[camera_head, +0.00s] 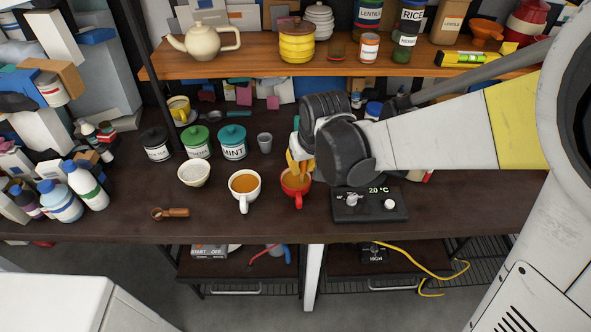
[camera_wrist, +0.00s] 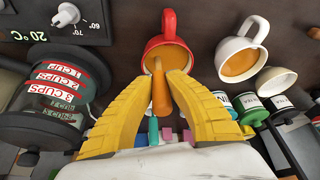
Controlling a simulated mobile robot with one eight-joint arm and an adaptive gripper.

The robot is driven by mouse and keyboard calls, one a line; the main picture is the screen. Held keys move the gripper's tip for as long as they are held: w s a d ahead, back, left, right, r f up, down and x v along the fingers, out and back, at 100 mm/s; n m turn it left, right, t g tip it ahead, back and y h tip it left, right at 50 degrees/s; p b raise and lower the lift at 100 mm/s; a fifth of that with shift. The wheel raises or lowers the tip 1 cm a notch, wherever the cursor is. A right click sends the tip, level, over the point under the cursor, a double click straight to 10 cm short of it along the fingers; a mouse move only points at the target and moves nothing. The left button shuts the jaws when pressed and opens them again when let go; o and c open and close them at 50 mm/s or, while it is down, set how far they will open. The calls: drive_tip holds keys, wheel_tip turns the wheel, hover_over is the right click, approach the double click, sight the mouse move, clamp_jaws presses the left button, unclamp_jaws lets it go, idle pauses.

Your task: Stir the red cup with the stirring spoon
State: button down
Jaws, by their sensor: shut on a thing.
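The red cup (camera_head: 295,187) stands upright on the dark counter and holds orange-brown liquid. It also shows at the top of the wrist view (camera_wrist: 168,42). My gripper (camera_head: 298,166) is right above the cup, its yellow fingers pointing down. In the wrist view my gripper (camera_wrist: 163,82) is shut on a brown-orange handle, the stirring spoon (camera_wrist: 160,95). The spoon's far end overlaps the cup's opening and seems to be in the liquid. The spoon's bowl is hidden.
A white cup (camera_head: 243,187) of brown liquid stands just left. A heater with a 20 °C display (camera_head: 369,204) stands close on the right. A white bowl (camera_head: 194,173), several lidded jars (camera_head: 197,144) and a small wooden tool (camera_head: 170,213) are further left. A shelf (camera_head: 240,68) runs behind.

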drive_tip(key=shift+w+a, duration=0.25)
drive_tip(key=shift+w, duration=0.05)
drive_tip(key=shift+a, duration=0.5)
wheel_tip(320, 180, up, 6)
drive_tip(key=p, duration=0.5)
drive_tip(key=shift+r, duration=0.2)
drive_tip(key=shift+s, duration=0.1)
wheel_tip(320, 180, up, 5)
drive_tip(key=p, duration=0.4)
idle(0.5)
